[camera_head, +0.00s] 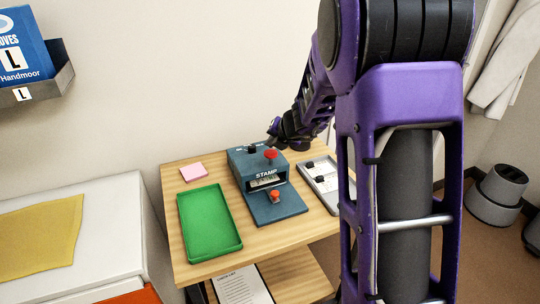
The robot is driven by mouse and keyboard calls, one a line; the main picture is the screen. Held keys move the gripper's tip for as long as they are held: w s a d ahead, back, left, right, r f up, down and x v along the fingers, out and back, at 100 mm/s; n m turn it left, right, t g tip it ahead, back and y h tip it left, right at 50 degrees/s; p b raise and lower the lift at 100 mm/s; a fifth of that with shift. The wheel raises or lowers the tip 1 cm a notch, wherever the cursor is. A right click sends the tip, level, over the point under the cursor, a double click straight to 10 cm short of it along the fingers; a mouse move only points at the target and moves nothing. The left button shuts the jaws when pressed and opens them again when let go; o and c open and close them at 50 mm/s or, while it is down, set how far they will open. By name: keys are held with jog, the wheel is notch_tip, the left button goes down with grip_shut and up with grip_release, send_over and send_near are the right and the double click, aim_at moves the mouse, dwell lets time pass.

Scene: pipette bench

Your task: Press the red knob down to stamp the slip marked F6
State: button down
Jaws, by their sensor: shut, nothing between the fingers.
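The blue stamp device (240,168), marked STAMP, stands on the wooden table. A red knob (271,153) sits on top of it, and a smaller orange-red knob (275,195) is low at its front. A pale slip (266,181) shows in the device's front opening; its marking is too small to read, so I cannot tell whether it is F6. My gripper (271,143) is shut and empty, just above and behind the red knob. I cannot tell whether its tips touch the knob or the device's top.
A green tray (181,222) and a pink pad (193,172) lie left of the device. A grey tray (334,207) with pale slips and dark pieces is at right, partly hidden by my arm. A checklist sheet (241,287) lies on the lower shelf.

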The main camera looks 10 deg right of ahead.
aim_at(272, 154)
jog(key=shift+r, duration=0.3)
notch_tip(272, 154, up, 6)
jog(key=p, duration=0.6)
jog(key=shift+f, duration=0.15)
dwell(0.5)
